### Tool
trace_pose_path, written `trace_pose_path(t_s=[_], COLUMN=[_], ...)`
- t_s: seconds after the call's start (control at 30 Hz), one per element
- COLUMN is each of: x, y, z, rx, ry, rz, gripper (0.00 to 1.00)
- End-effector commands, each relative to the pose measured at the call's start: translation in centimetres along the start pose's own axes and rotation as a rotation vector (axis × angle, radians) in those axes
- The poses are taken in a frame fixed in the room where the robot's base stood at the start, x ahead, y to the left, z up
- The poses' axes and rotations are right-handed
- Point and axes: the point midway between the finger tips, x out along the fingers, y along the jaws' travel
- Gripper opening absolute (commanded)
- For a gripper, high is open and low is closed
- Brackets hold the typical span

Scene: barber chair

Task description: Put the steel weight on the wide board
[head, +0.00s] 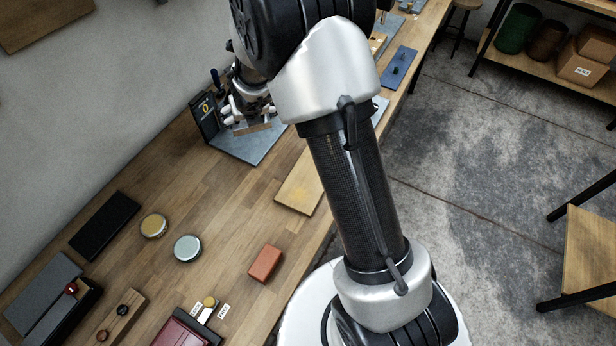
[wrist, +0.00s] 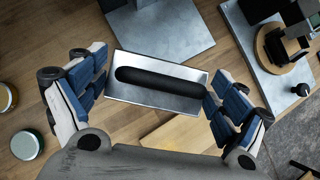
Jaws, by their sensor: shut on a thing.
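My gripper (head: 252,115) is shut on a silvery rectangular block, apparently the steel weight (wrist: 132,91), with a long black rounded strip along its top. In the wrist view the fingers of my gripper (wrist: 160,100) press on its two short ends. In the head view the block (head: 253,128) is small and partly hidden by the gripper, over or near a blue-grey slab (head: 245,149). A pale wooden board (head: 302,187) lies right of the slab, partly hidden by my arm. It also shows in the wrist view (wrist: 175,130). I cannot tell for certain which is the wide board.
A dark upright box (head: 204,117) stands by the slab's left. Two round tins (head: 154,225) (head: 187,248), an orange-red block (head: 265,263) and a black flat piece (head: 105,226) lie on the bench. Bare bench lies between the tins and slab.

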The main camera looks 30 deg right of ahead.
Motion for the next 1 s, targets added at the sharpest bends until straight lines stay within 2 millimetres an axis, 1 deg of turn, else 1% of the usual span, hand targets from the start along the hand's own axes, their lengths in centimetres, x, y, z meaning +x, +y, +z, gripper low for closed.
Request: trace_pose_path(t_s=[0.03,0.2,0.3,0.43,0.53,0.63,0.7,0.77,1.0], x=[-0.3,-0.9,-1.6,-2.4,-3.0,-3.2,-2.9,-2.2,2.1], y=[-2.5,-9.8,-13.4,-16.9,-18.5,-19.5,-19.8,-19.9,-19.9], z=[0.6,0.1,-0.7,-1.9,-2.6,-3.1,-3.6,-4.2,-7.2], rx=[0.076,0.321,0.446,0.575,0.644,0.682,0.696,0.701,0.698], ry=[-0.007,-0.003,0.003,0.011,0.017,0.021,0.023,0.024,0.027], rz=[-0.05,-0.212,-0.296,-0.383,-0.428,-0.454,-0.464,-0.467,-0.467], gripper=[0.24,0.24,0.24,0.24,0.24,0.24,0.24,0.24,0.24])
